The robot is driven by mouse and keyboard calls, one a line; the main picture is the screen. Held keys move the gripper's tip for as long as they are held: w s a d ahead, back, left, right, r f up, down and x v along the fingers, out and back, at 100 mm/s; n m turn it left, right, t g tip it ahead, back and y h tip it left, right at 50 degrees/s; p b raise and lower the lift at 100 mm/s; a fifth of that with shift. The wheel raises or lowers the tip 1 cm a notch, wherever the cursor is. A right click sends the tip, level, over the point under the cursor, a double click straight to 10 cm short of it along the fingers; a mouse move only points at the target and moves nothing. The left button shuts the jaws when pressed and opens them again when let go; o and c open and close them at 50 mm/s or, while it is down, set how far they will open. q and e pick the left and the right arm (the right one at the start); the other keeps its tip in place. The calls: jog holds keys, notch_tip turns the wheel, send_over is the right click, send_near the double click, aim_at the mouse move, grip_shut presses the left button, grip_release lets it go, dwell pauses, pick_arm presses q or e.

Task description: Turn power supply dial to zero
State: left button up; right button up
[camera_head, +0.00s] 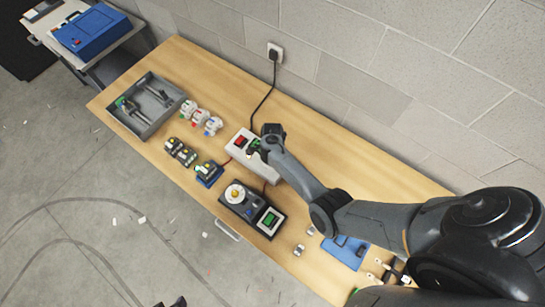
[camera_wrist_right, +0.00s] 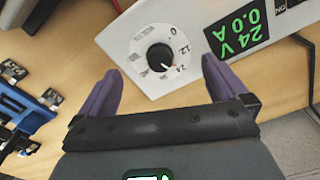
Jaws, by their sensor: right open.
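The white power supply (camera_head: 262,171) stands near the back of the bench, partly covered by my right arm in the head view. Its front panel (camera_wrist_right: 128,40) shows in the right wrist view. The black dial (camera_wrist_right: 153,52) has a white pointer at about the 24 mark on a 0, 12, 24 scale. The green display (camera_wrist_right: 238,32) reads 24 V and 0.0 A. My right gripper (camera_wrist_right: 162,66) is open, with its purple-grey fingers on either side below the dial; I cannot tell if they touch it. At the head view's bottom edge, a small dark shape is possibly my left gripper (camera_head: 170,302).
A dark box (camera_head: 235,209) with a white round dial stands in front of the supply. A grey tray (camera_head: 143,124), several small motor-like parts (camera_head: 200,118) and a blue-based part (camera_head: 208,173) lie left. A cable (camera_head: 262,98) runs to a wall socket. A blue mat (camera_head: 345,250) lies right.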

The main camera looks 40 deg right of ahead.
jog(key=shift+f, duration=0.2)
jog(key=shift+f+b, duration=1)
jog(key=shift+f, duration=0.05)
jog(key=shift+c, duration=0.5)
